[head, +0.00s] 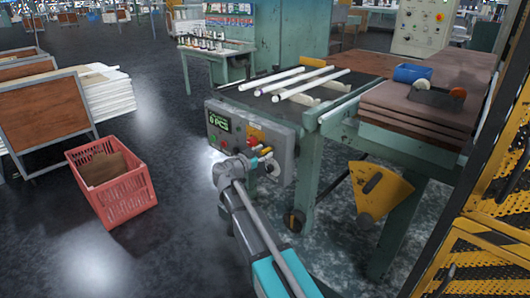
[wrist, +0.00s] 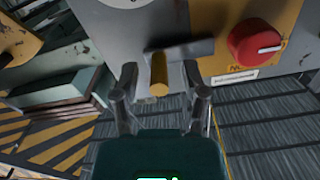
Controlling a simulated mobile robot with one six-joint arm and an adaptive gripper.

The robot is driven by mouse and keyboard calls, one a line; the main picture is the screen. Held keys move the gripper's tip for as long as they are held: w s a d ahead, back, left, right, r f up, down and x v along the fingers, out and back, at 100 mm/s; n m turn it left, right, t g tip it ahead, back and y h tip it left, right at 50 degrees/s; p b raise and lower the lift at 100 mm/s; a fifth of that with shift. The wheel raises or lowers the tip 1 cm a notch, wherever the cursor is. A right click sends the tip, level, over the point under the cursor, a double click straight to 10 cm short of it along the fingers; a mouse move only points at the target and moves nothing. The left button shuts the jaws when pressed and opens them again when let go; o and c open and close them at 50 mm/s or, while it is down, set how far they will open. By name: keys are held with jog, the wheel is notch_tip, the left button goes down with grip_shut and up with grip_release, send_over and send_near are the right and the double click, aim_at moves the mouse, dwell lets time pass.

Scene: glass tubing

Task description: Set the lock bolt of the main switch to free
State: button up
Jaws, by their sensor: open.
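The control panel (head: 250,140) hangs on the near end of the green bench, with a lit green display. A red rotary switch with a white mark (wrist: 258,43) sits on a yellow plate in the wrist view. Beside it is a dark grey bar (wrist: 190,50) with a yellow pin-like handle (wrist: 159,76), which looks like the lock bolt. My gripper (wrist: 160,84) is open, its two fingers on either side of the yellow handle with gaps visible. Whether the handle is at free or locked cannot be read. In the head view my gripper (head: 256,159) is at the panel's lower part.
White tubes (head: 300,82) lie on the bench top above the panel. A yellow triangular plate (head: 383,190) stands right of the panel under the bench. A red crate (head: 112,190) is on the floor at left. Yellow mesh guarding (head: 500,200) is at the right edge.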

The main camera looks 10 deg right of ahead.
jog(key=shift+w+d, duration=0.2)
jog(key=shift+d, duration=0.15)
grip_shut()
